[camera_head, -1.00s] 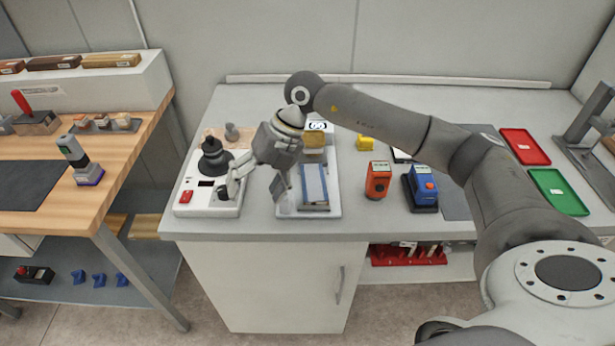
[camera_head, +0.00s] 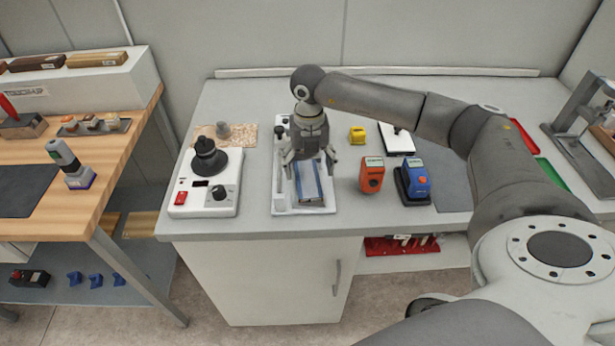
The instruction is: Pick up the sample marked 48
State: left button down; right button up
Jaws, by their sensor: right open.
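My right gripper (camera_head: 309,162) is open and points down over the far part of a white coater tray, with its fingers spread to either side. Below it a flat blue panel with pale edges (camera_head: 308,186) lies in the tray (camera_head: 285,207). I cannot tell whether the fingers touch the panel. No number 48 is readable in this view, so I cannot tell whether this panel is the marked sample. The gripper hides the back of the tray. My left gripper is not in view.
A white device with a black knob (camera_head: 206,187) stands to the left. An orange device (camera_head: 372,174) and a blue one (camera_head: 415,181) stand to the right. A wooden bench (camera_head: 100,190) stands further left.

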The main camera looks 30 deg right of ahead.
aim_at(307, 178)
jog(key=shift+a+f+p, duration=0.2)
jog(key=shift+f+p, duration=0.2)
jog(key=shift+f, duration=1.3)
jog(key=c, duration=1.1)
jog(key=shift+w+r, duration=0.1)
jog(key=shift+c, duration=0.2)
